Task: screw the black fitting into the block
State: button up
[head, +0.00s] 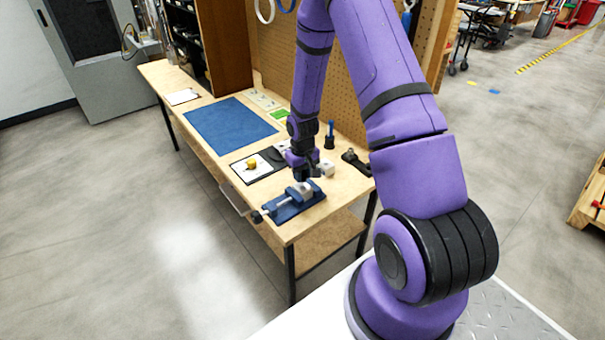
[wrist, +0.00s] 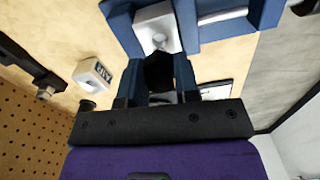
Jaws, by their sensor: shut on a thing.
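The block (wrist: 152,22) is pale grey with a round hole in its face, and it sits clamped in the blue vise (wrist: 215,35). In the head view the block (head: 304,187) shows on top of the vise (head: 285,211), near the table's front edge. My gripper (wrist: 157,76) is shut on the black fitting (wrist: 158,70), which lies between its two blue-grey fingers. The fitting is close to the block's holed face; I cannot tell whether it touches or has entered the hole. In the head view my gripper (head: 303,172) is just behind the vise and hides the fitting.
A white labelled block (wrist: 92,74) stands loose beside my gripper. A black tool (head: 355,161) lies at the table's right end, near a blue-handled tool in a holder (head: 329,136). A tray with a yellow part (head: 251,162) and a blue mat (head: 228,128) lie farther left.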

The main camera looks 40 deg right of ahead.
jog(key=shift+f, duration=1.4)
dwell(2.1)
jog(key=m, duration=0.4)
jog(key=shift+m, duration=2.1)
jog(key=m, duration=0.4)
